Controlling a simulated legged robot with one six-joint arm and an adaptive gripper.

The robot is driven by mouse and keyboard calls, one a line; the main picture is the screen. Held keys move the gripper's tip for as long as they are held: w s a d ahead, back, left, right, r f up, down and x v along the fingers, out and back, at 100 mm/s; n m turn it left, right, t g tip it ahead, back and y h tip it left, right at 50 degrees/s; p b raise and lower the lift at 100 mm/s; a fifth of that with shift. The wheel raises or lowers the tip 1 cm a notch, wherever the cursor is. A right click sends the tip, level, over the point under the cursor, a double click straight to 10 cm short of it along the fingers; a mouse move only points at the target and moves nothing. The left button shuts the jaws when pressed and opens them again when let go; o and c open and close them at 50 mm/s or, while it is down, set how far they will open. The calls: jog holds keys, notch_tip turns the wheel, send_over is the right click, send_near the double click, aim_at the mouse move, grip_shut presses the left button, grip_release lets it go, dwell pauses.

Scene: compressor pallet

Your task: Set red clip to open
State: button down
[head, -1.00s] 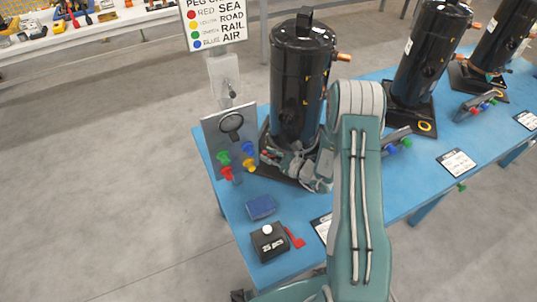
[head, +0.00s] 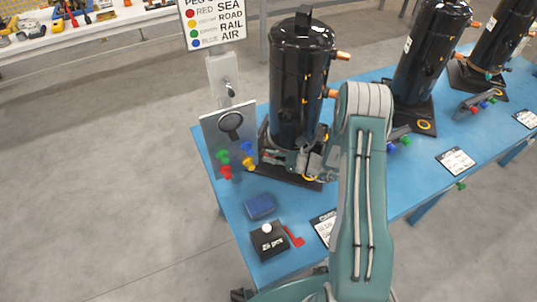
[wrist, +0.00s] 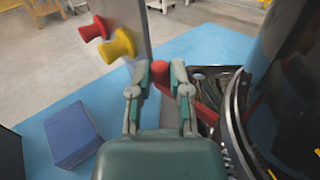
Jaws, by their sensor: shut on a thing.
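The red clip shows in the wrist view as a red knob (wrist: 160,71) between my fingertips, with a red bar (wrist: 206,114) running right and down beside the black compressor base. My gripper (wrist: 160,76) is shut on the knob end. In the head view my gripper (head: 270,157) is low at the front left foot of the nearest black compressor (head: 298,85). The clip is mostly hidden by my gripper there, and its exact angle cannot be told.
A grey panel with red (head: 226,172), green, yellow and blue pegs stands left of the compressor. A blue block (head: 260,206) and a black box (head: 269,241) with a red flag lie in front. More compressors stand to the right.

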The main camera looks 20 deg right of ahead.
jog(key=shift+s+d+n+g+y, duration=0.25)
jog(key=shift+n+g+y, duration=0.15)
jog(key=shift+n+g, duration=0.5)
jog(key=shift+s+d+n+g+y, duration=0.2)
jog(key=shift+n+g+y, duration=0.25)
jog(key=shift+g, duration=0.75)
jog(key=c, duration=0.9)
grip_release()
jog(key=shift+o, duration=0.2)
jog(key=shift+d, duration=0.15)
jog(key=v, duration=0.7)
jog(key=shift+d, duration=0.2)
